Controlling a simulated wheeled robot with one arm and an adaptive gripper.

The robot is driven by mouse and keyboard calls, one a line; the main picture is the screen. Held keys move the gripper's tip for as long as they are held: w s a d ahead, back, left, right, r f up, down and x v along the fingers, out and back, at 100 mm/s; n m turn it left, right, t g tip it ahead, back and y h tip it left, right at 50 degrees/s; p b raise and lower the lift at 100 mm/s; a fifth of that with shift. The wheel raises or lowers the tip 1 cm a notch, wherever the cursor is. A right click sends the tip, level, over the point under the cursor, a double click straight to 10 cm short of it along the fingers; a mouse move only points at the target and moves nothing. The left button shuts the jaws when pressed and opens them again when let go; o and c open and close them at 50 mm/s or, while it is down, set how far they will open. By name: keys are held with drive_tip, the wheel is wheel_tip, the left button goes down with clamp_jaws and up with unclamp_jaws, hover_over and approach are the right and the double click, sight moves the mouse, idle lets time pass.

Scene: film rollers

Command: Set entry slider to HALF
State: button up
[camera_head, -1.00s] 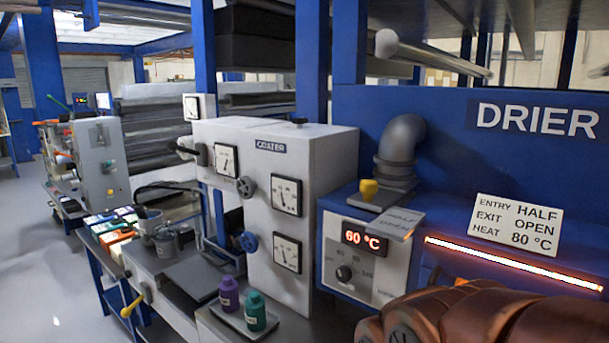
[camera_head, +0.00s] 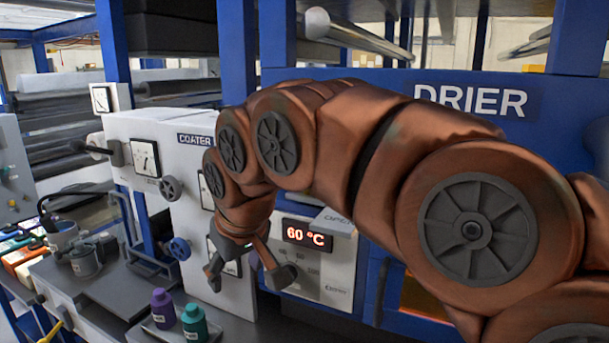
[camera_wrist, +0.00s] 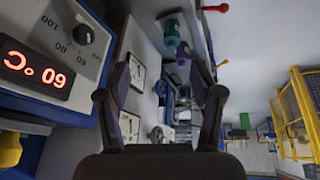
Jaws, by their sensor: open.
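My gripper (camera_head: 246,270) is open and empty, pointing down in front of the gap between the coater and the drier's heat panel. Its spread fingers also show in the wrist view (camera_wrist: 160,100). The entry slider's yellow knob (camera_wrist: 8,150) is at the lower left edge of the wrist view, outside the fingers and apart from them. In the head view my arm hides that knob. The slider's setting cannot be read now.
The red 60 °C display (camera_head: 307,235) and its dial panel sit just right of my gripper. The white coater cabinet (camera_head: 170,135) stands left. Purple (camera_head: 162,308) and teal (camera_head: 194,322) bottles stand on a tray below left. My arm covers the drier's settings sign.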

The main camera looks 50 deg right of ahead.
drive_tip(key=s+d+r+m+t+h, duration=0.25)
drive_tip(key=d+r+m, duration=0.25)
drive_tip(key=d+r, duration=1.2)
drive_tip(key=shift+t+h, duration=0.25)
drive_tip(key=shift+t, duration=0.1)
drive_tip(key=shift+s+d+p+x, duration=0.15)
drive_tip(key=shift+p+x, duration=0.1)
drive_tip(key=shift+x, duration=1.45)
drive_tip(key=shift+s+d+p+x, duration=0.15)
drive_tip(key=shift+p+x, duration=0.1)
drive_tip(key=shift+x, duration=1.45)
drive_tip(key=shift+d+p+x, duration=0.1)
drive_tip(key=shift+p+x, duration=0.15)
drive_tip(key=shift+x, duration=1.5)
clamp_jaws()
